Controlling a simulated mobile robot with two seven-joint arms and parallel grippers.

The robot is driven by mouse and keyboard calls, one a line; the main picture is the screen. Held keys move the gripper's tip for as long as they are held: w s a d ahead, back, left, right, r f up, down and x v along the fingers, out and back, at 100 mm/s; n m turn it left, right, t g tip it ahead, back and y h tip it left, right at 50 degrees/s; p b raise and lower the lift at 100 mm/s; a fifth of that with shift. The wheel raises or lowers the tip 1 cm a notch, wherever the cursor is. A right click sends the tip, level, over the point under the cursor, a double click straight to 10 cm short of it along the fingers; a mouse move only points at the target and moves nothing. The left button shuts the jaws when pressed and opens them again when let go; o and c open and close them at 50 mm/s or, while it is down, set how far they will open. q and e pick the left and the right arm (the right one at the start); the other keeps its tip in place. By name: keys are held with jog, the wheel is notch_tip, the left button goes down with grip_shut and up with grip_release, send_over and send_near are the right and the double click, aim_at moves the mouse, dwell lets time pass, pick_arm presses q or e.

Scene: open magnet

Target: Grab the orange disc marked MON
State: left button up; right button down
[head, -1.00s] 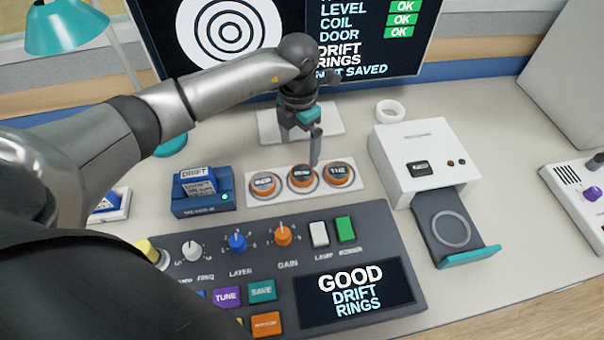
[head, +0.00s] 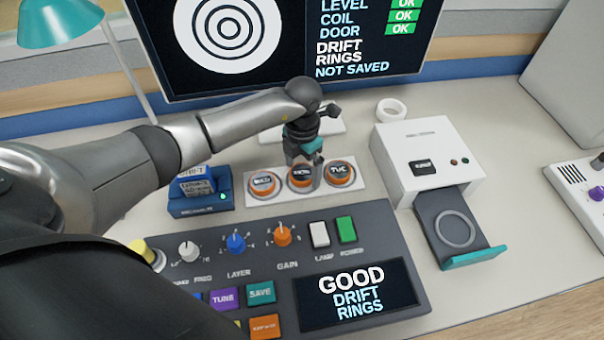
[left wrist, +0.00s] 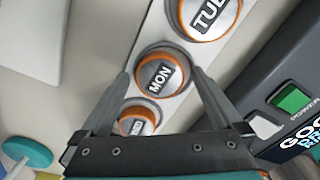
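The orange disc marked MON (head: 299,177) is the middle one of three discs in a row; in the left wrist view it (left wrist: 159,77) shows a grey top, a dark label and an orange rim. My left gripper (head: 308,172) is low over it and hides part of it in the head view. In the left wrist view its fingers (left wrist: 162,82) are open, one on each side of the disc. I cannot tell whether they touch it. My right gripper is in neither view.
The white strip (head: 357,190) also holds the TUE disc (head: 340,173) on the right and another disc (head: 263,184) on the left, close by. A dark control panel (head: 375,235) lies in front. A white machine with an open drawer (head: 455,230) stands right; a blue box (head: 222,196) stands left.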

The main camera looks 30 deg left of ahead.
pick_arm(q)
jog(key=c, duration=1.4)
jog(key=shift+o, duration=0.2)
